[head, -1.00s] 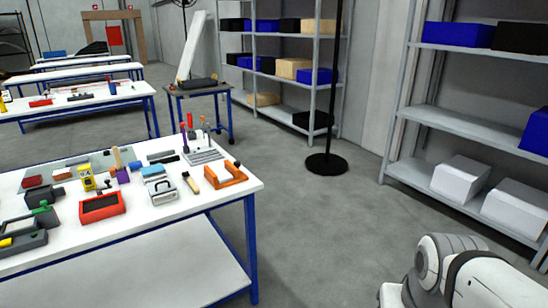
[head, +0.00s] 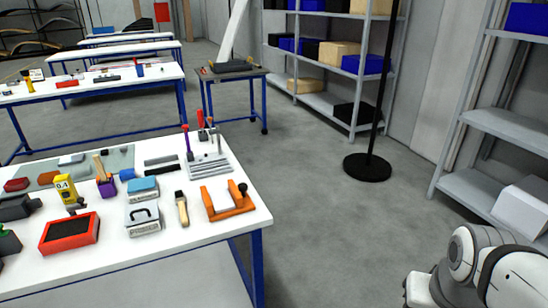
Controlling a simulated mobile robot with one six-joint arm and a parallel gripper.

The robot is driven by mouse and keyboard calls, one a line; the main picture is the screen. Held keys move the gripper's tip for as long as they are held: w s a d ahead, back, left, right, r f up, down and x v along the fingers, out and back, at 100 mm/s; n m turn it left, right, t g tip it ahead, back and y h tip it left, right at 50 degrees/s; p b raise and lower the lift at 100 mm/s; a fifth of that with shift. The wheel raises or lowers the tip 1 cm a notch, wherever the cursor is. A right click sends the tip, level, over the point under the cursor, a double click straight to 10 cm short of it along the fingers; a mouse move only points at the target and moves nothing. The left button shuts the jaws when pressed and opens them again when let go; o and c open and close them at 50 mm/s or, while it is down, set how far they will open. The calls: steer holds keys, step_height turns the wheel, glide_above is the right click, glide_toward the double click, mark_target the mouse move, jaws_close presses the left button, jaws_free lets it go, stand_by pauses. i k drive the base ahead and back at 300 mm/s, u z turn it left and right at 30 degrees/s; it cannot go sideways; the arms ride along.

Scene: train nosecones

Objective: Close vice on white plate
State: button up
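A tall white plate (head: 236,28) stands tilted at the back, its top cut off by the picture edge. Its lower end meets a dark grey vice-like block (head: 232,66) on a small grey table (head: 222,75) with blue legs. Whether the jaws touch the plate is too small to tell. My arm shows at the lower right, far from the vice and plate. My gripper is not in view.
A white workbench (head: 185,246) in the near left holds an orange clamp (head: 228,200), a red tray (head: 69,233) and several tools. A black pole base (head: 367,168) stands on the floor. Shelves (head: 500,128) line the right. Grey floor between is open.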

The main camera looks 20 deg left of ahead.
mark_target(242, 187)
steer(key=u, duration=0.65)
steer(key=i, duration=1)
steer(key=u, duration=0.7)
